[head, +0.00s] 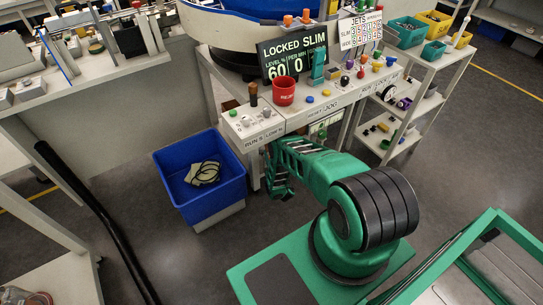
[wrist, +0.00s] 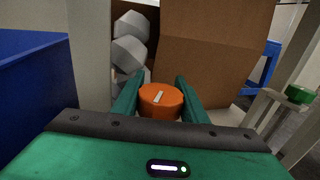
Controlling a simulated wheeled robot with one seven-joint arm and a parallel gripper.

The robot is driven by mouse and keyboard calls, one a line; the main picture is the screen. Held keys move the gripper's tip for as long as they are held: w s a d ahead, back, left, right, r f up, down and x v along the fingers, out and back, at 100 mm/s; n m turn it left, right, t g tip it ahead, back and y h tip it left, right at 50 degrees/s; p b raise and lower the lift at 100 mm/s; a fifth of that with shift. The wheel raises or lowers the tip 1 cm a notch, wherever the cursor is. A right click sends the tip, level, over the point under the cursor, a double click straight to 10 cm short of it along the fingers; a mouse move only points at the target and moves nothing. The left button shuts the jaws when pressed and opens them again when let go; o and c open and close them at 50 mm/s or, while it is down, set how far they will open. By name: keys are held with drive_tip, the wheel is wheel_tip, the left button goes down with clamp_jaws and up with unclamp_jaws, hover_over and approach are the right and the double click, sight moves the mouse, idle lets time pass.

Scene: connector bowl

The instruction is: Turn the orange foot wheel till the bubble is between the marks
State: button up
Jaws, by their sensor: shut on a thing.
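The orange foot wheel (wrist: 160,101) is in the middle of the wrist view, a short round knob with a pale mark on its top. My gripper (wrist: 160,88) is shut on it, with one green finger on each side. In the head view my arm reaches down beside the front of the bench (head: 300,122), and the wheel cannot be made out there. I cannot make out the bubble or its marks in either view.
A blue bin (head: 203,180) with a cable inside stands left of my arm; blue also fills the wrist view's left edge. A brown cardboard surface (wrist: 212,60) and grey faceted pieces (wrist: 129,53) lie beyond the wheel.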

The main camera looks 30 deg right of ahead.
drive_tip(key=shift+a+n+y, duration=0.25)
drive_tip(key=shift+n+y, duration=0.45)
drive_tip(key=shift+y, duration=0.4)
drive_tip(key=o, duration=1)
drive_tip(key=shift+o, duration=0.2)
